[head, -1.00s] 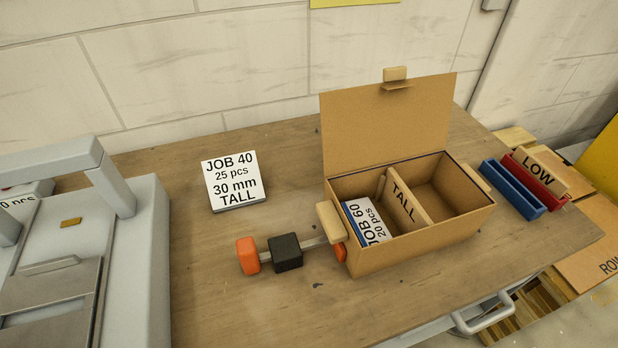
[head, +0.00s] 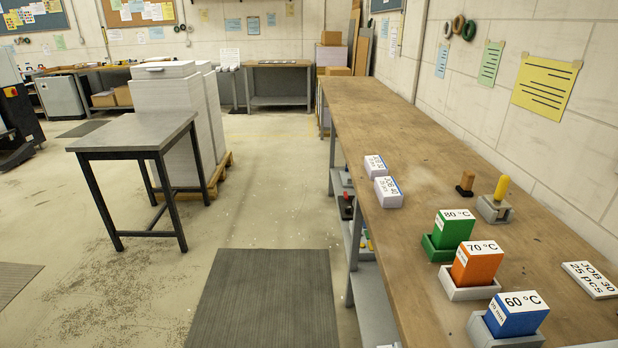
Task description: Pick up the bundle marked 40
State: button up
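The bundle marked JOB 40 (head: 388,193) is a white block with a blue strip along one edge. It lies on the left edge of the long wooden bench (head: 385,120), about midway along what shows. A similar white bundle (head: 375,167) lies just behind it, and its number is too small to read surely. My gripper is not in view.
On the bench nearer me stand green 80 °C (head: 453,230), orange 70 °C (head: 476,264) and blue 60 °C (head: 515,314) blocks in holders. A JOB 30 sign (head: 591,279) lies at right. A dark mat (head: 267,298) covers clear floor; a small table (head: 135,142) stands left.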

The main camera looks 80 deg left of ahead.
aim_at(389, 195)
jog(key=u, duration=1.75)
jog(key=i+u, duration=0.2)
jog(key=i, duration=0.25)
jog(key=i+u, duration=0.15)
jog(key=i, duration=0.3)
jog(key=i+l+u, duration=0.2)
jog(key=i, duration=0.25)
jog(key=i+u, duration=0.15)
jog(key=i, duration=0.3)
jog(key=i+l+u, duration=0.2)
jog(key=i, duration=0.25)
jog(key=l, duration=0.05)
